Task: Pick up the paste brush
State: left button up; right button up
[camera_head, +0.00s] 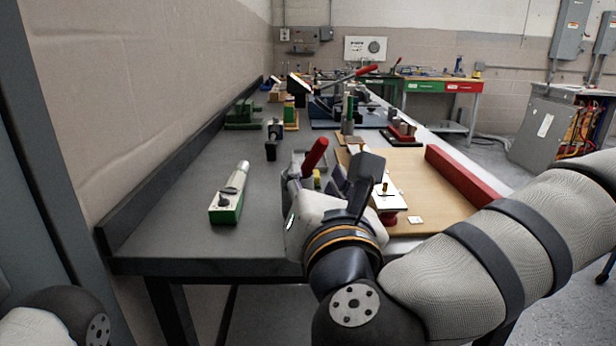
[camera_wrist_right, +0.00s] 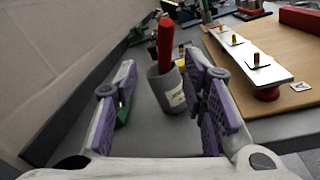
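The paste brush shows as a thick red handle (camera_head: 315,157) standing tilted in a grey cup; the handle also shows in the right wrist view (camera_wrist_right: 165,43). Its lower end is hidden inside the cup (camera_wrist_right: 167,90), which bears a pale label. My right gripper (camera_wrist_right: 161,72) is open and empty, its purple-padded fingers on either side of the cup in the wrist view. The right finger covers part of the cup's edge. In the head view the gripper (camera_head: 325,185) is just in front of the brush and hides most of the cup. My left gripper is out of view.
A green-based tool (camera_head: 226,207) lies left on the grey bench. A wooden board (camera_head: 437,203) with a white terminal bar (camera_wrist_right: 252,58) and a red bar (camera_head: 462,176) lies right. Several fixtures stand farther back. The wall edges the bench's left side.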

aim_at(313, 163)
jog(key=w, duration=0.9)
jog(key=shift+a+f, duration=0.1)
jog(key=shift+f, duration=0.15)
grip_shut()
